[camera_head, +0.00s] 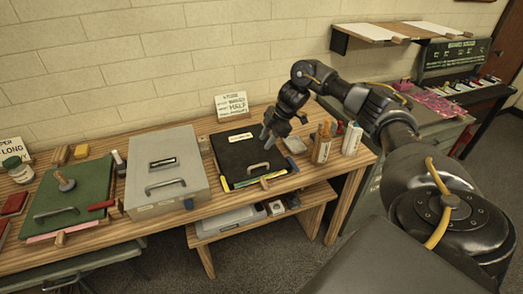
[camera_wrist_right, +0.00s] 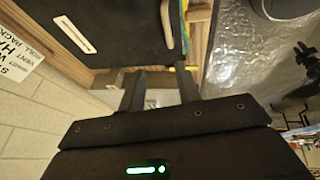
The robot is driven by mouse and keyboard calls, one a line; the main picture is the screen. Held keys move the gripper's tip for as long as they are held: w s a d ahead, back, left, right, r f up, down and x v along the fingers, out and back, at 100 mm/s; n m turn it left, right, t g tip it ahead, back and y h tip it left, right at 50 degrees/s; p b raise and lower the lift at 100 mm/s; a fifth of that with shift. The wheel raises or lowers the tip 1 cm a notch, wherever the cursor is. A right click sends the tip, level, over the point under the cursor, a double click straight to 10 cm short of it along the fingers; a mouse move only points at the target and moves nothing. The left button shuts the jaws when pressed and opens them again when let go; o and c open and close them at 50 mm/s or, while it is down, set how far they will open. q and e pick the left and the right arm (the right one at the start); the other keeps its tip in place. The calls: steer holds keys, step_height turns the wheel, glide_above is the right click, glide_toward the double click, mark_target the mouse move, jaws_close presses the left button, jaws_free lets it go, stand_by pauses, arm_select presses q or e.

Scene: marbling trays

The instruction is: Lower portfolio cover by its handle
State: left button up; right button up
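A black portfolio cover (camera_head: 236,156) with a pale label lies on the wooden table, flat or slightly raised; I cannot tell which. Its grey handle (camera_head: 258,168) is near the front edge. My right gripper (camera_head: 267,139) points down over the cover's right part, behind the handle and apart from it. In the right wrist view, the cover (camera_wrist_right: 115,25) and handle (camera_wrist_right: 167,24) lie beyond the fingers. The right gripper (camera_wrist_right: 160,92) there has its fingers spread with nothing held between them. My left gripper is out of view.
A grey case (camera_head: 165,165) and a green board (camera_head: 75,195) with a handle stand left of the cover. Bottles (camera_head: 351,138) stand close on its right. Yellow and blue strips (camera_head: 250,181) lie at its front edge. A sign (camera_head: 231,105) stands behind.

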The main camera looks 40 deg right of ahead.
steer(key=shift+v, duration=2.2)
